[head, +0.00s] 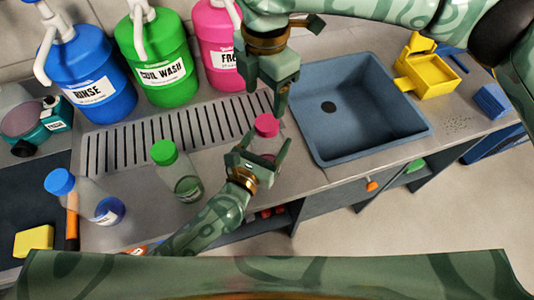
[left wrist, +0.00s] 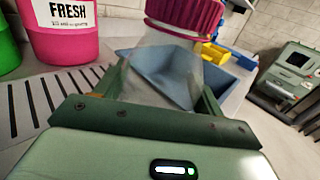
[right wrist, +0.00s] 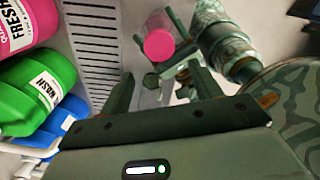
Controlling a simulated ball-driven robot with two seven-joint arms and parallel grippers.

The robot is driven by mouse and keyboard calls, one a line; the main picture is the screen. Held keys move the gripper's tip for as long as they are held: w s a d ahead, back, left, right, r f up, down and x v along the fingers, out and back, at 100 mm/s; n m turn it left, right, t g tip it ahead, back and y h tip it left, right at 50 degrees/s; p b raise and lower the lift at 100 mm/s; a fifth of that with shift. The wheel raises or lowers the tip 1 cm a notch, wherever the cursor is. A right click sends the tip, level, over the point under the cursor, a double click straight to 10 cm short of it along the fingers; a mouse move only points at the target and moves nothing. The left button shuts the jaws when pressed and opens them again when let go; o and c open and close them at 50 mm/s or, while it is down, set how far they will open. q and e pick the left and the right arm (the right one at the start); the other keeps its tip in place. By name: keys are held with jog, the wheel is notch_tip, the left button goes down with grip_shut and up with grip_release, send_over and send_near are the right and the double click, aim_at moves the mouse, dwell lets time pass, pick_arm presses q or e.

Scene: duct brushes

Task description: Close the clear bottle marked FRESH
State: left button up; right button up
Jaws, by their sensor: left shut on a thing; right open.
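The clear bottle (left wrist: 160,68) stands upright at the sink's left edge, with a pink ribbed cap (head: 266,125) on its neck. I cannot tell how tightly the cap sits. The bottle's own label is hidden. My left gripper (head: 262,152) is shut around the bottle's body, below the cap; its fingers flank the bottle in the left wrist view. My right gripper (head: 268,103) is open and points down just above the cap, apart from it as far as I can tell. In the right wrist view the cap (right wrist: 158,45) shows beyond the open fingers.
A pink FRESH jug (head: 222,50), a green COIL WASH jug (head: 155,58) and a blue RINSE jug (head: 88,72) stand behind the drain grooves. Green-capped (head: 180,172) and blue-capped (head: 88,200) bottles stand left. The sink (head: 365,105) is right, with a yellow tray (head: 430,75) beyond.

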aim_at(267, 122)
jog(key=shift+w+d, duration=0.15)
jog(key=shift+d, duration=0.05)
jog(key=shift+f, duration=4)
jog(key=c, duration=1)
jog(key=o, duration=1.2)
jog(key=shift+c, duration=0.2)
